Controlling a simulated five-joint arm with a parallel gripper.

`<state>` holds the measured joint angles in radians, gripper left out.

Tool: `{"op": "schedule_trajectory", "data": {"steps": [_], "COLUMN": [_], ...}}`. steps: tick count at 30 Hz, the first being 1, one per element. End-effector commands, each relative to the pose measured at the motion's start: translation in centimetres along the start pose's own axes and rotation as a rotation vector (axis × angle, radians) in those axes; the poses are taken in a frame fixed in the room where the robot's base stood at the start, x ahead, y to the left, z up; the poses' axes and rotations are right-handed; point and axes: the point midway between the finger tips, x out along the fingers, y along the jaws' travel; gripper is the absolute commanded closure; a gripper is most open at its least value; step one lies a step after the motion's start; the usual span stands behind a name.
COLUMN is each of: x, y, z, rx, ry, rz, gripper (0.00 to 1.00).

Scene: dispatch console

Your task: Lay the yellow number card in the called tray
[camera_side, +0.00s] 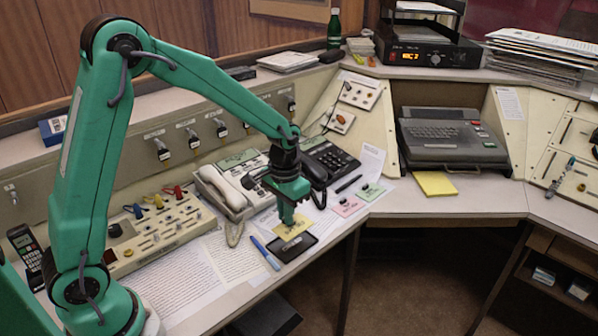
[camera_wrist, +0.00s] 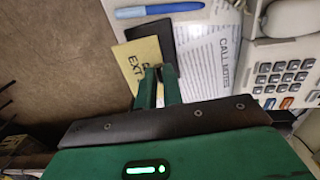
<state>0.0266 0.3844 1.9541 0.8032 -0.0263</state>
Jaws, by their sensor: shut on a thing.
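The yellow number card (camera_side: 298,240) is in my gripper (camera_side: 289,220), whose fingers are shut on its edge. In the wrist view the card (camera_wrist: 135,62) shows part of the print "EXT", and my gripper (camera_wrist: 159,70) covers the rest. A flat black tray (camera_side: 283,252) lies near the desk's front edge, and the card is over part of it. The tray (camera_wrist: 161,33) also shows behind the card in the wrist view. I cannot tell whether the card touches the tray or is just above it. No other tray is clear to me.
A blue marker (camera_side: 265,253) lies left of the tray. Printed sheets (camera_side: 190,270) cover the desk. A pink card (camera_side: 347,206) and a green card (camera_side: 371,191) lie to the right. A pale phone (camera_side: 222,190) and a black phone (camera_side: 329,160) stand behind. The desk edge is close in front.

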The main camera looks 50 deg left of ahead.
Motion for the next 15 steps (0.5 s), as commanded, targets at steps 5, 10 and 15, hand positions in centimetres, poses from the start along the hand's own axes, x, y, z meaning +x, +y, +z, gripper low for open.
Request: {"op": "schedule_trajectory", "data": {"steps": [5, 10, 15], "x": [0.7, 0.8, 1.7], "y": [-1.0, -1.1, -1.1], "z": [-0.6, -0.6, -0.6], "rx": [-0.001, 0.000, 0.000], "ry": [-0.001, 0.000, -0.002], "rz": [0.000, 0.000, 0.000], "gripper": [1.00, 1.00, 1.00]}}
